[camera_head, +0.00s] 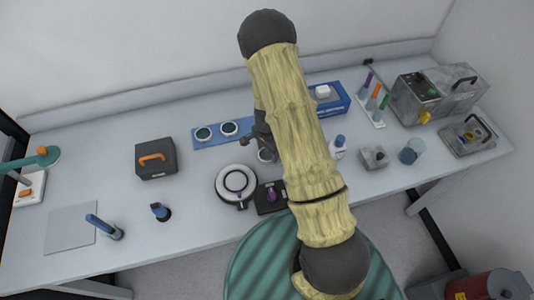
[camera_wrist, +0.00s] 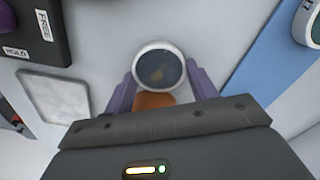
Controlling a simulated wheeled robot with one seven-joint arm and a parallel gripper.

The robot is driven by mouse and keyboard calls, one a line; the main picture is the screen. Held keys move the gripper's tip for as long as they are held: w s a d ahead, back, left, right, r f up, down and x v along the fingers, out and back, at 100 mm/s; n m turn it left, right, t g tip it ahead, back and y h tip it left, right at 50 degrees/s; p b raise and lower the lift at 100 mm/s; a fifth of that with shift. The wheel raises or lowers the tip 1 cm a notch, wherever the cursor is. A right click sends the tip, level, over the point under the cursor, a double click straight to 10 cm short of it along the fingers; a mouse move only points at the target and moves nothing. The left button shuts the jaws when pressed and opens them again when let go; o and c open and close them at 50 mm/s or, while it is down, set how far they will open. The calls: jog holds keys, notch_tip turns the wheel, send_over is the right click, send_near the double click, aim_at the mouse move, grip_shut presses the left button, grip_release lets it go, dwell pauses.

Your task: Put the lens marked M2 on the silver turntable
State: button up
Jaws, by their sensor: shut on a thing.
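A round lens (camera_wrist: 159,66) with a pale rim and dark glass sits between the purple fingers of my gripper (camera_wrist: 161,80) in the wrist view. My gripper is shut on it, and no marking on it can be read. In the head view this lens (camera_head: 265,156) shows just below the dark gripper (camera_head: 262,143), partly hidden by my arm. The silver turntable (camera_head: 221,183) is a round disc with a white ring and dark centre, to the left of and nearer than the held lens. Its top looks empty.
A blue mat (camera_head: 251,123) bears two other lenses (camera_head: 204,133) (camera_head: 229,128). A black box (camera_head: 263,206) with a purple lever and FREE and HOLD labels (camera_wrist: 44,24) adjoins the turntable. A dark case (camera_head: 155,162) stands left. The bench between case and turntable is clear.

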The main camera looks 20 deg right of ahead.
aim_at(268, 152)
jog(key=shift+r, duration=0.1)
notch_tip(268, 152, up, 18)
jog(key=b, duration=0.2)
dwell(0.3)
jog(key=shift+f, duration=0.2)
dwell(0.6)
